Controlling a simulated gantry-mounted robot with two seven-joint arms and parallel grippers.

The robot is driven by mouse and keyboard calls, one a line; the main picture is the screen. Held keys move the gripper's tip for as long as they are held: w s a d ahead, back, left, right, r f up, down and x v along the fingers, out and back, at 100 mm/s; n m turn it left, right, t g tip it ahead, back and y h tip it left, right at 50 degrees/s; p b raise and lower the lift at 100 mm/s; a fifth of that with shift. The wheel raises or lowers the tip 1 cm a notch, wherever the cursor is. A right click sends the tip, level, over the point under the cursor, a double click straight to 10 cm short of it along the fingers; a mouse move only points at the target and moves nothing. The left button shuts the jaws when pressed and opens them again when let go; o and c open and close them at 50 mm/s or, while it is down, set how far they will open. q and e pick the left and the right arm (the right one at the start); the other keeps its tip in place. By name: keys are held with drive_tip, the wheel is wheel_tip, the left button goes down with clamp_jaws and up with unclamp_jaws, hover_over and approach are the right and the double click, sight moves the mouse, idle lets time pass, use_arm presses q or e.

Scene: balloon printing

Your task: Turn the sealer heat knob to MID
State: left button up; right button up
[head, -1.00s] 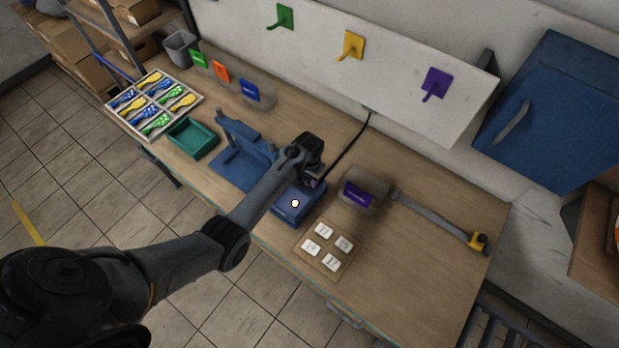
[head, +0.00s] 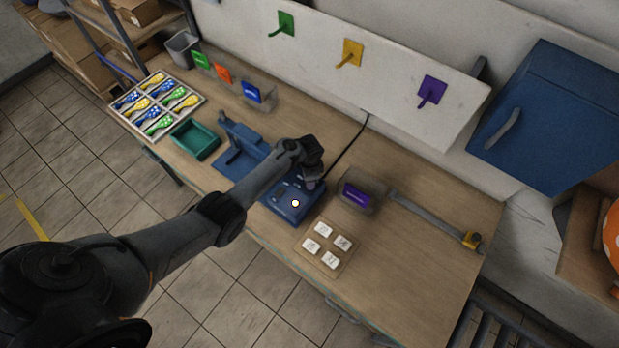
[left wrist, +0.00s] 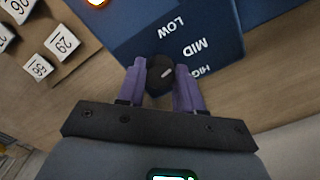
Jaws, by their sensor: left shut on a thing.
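The blue sealer (head: 282,207) sits on the workbench in the head view, with a lit orange-white lamp (head: 295,203) on top. In the left wrist view its blue face (left wrist: 135,42) carries the words LOW, MID and HIGH beside a black round knob (left wrist: 160,66). The knob's light mark points up and right, roughly towards MID; the exact setting is hard to tell. My left gripper (left wrist: 160,80) has its purple fingers shut on the knob, one on each side. In the head view this gripper (head: 311,183) is at the sealer's right end. My right gripper is out of view.
A board with number tiles (head: 345,261) lies in front of the sealer. A clear bin with a purple label (head: 372,194) stands to its right, near a grey ruler-like bar (head: 425,211). A black cable (head: 350,143) runs behind. The bench's right front is clear.

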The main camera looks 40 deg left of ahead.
use_arm(q)
drive_tip(key=shift+m, duration=1.2)
drive_tip(key=o, duration=1)
drive_tip(key=shift+o, duration=0.2)
wheel_tip(320, 180, up, 11)
drive_tip(key=p, duration=0.3)
drive_tip(key=shift+f, duration=0.15)
drive_tip(key=shift+s, duration=0.1)
